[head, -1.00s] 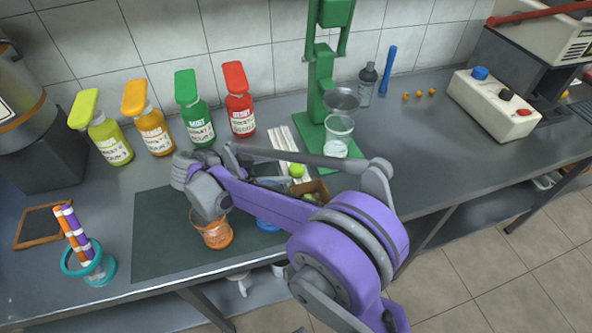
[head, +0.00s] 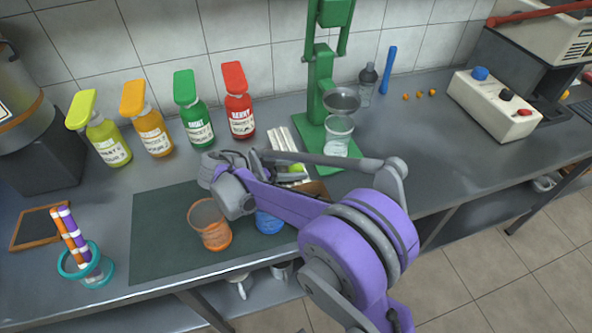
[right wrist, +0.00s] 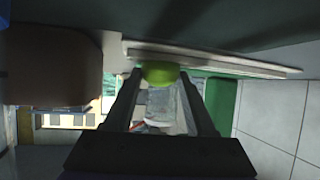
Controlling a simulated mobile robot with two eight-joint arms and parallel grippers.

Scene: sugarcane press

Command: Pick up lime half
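The lime half (head: 296,168) shows as a small green patch behind my right arm, close to a pale ribbed item. In the right wrist view the green lime half (right wrist: 160,74) is near the fingertips, between the two dark fingers of my right gripper (right wrist: 160,82). The fingers stand apart, and I cannot make out contact with the lime. In the head view my right gripper (head: 262,162) is beside the lime, partly hidden by its own arm links. My left gripper is not in view.
An orange glass (head: 210,225) and a blue glass (head: 268,222) stand at the dark mat (head: 155,245), close to my right arm. The green press (head: 318,100) with a clear glass (head: 338,135) stands behind. Several bottles line the wall. The counter's right middle is clear.

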